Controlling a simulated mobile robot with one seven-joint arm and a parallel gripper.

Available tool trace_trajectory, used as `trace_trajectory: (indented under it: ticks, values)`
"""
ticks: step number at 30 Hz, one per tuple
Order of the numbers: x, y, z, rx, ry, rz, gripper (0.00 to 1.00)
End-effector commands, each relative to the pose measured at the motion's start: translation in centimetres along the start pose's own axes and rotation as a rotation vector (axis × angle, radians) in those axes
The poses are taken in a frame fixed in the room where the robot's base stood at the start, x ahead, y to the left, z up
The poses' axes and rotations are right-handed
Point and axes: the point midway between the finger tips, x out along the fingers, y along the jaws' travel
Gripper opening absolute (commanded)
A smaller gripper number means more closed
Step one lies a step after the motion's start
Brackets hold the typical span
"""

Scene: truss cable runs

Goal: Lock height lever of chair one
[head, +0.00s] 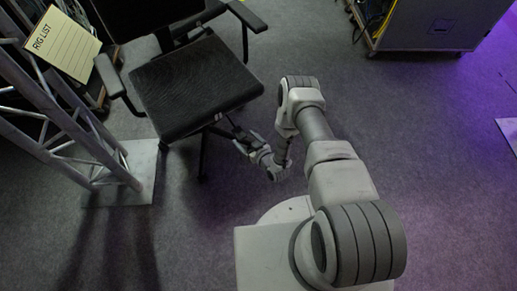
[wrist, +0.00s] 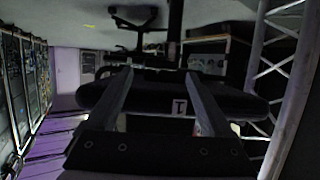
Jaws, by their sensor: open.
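Chair one (head: 195,85) has a black padded seat and armrests, and stands at upper left in the head view. In the wrist view its dark seat edge (wrist: 240,102) crosses the middle, with a white label marked 1 (wrist: 179,106). My gripper (head: 234,130) is at the right front side of the seat, low beside its edge. In the wrist view its two fingers (wrist: 158,76) are spread apart, with the seat edge behind them. I cannot make out the height lever clearly in either view; the area under the seat is dark. Nothing shows held between the fingers.
A metal truss (head: 62,122) on a pale base plate (head: 140,172) stands left of the chair. A yellow rig list board (head: 63,45) is at upper left. A grey case (head: 430,25) stands at upper right. The carpet (head: 440,150) at right is clear.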

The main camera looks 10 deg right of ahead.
Motion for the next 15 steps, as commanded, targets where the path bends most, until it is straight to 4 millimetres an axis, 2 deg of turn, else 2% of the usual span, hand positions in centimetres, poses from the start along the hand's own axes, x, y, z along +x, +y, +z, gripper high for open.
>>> trace_trajectory:
  ticks: [1, 6, 12, 15]
  values:
    - [-1.6, 0.0, -0.3, 0.001, -0.004, 0.000, 0.85]
    - [-5.8, 0.0, -0.3, 0.002, -0.003, 0.000, 0.85]
    - [-9.6, 0.0, -0.2, 0.001, -0.001, 0.000, 0.85]
    - [-10.8, 0.0, -0.1, 0.000, 0.000, 0.000, 0.85]
